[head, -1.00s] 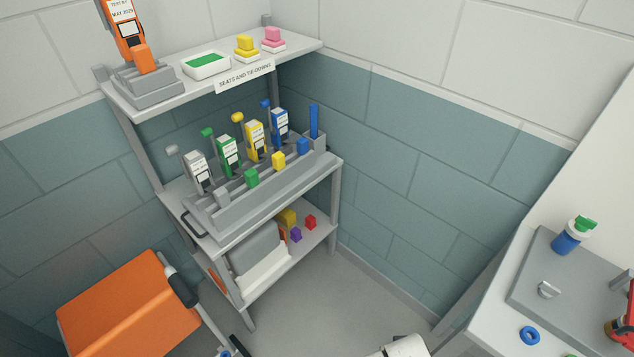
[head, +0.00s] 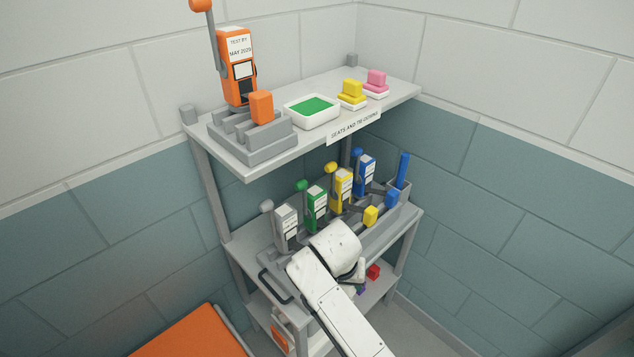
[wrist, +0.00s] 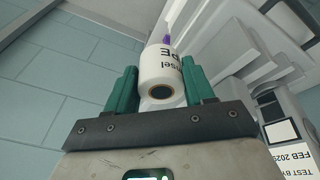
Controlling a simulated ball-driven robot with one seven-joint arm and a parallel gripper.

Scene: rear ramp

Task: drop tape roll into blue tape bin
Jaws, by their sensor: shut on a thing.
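A white roll (wrist: 160,62) with dark lettering, partly reading "nsel" and "PE", sits between the green fingers of my gripper (wrist: 158,76) in the wrist view. Its near end has a tan ring around a dark hole. My gripper is shut on it. In the head view my white arm reaches across the front of the middle shelf and hides the gripper and roll. I cannot make out a blue tape bin in either current view.
A grey shelf unit (head: 247,172) stands in the corner. Its top holds an orange device (head: 236,65), a white tray (head: 291,112) and yellow and pink blocks. Coloured devices, including a blue one (head: 364,172), line the middle shelf. A red block (head: 373,272) lies below. An orange surface (head: 195,338) is at the bottom.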

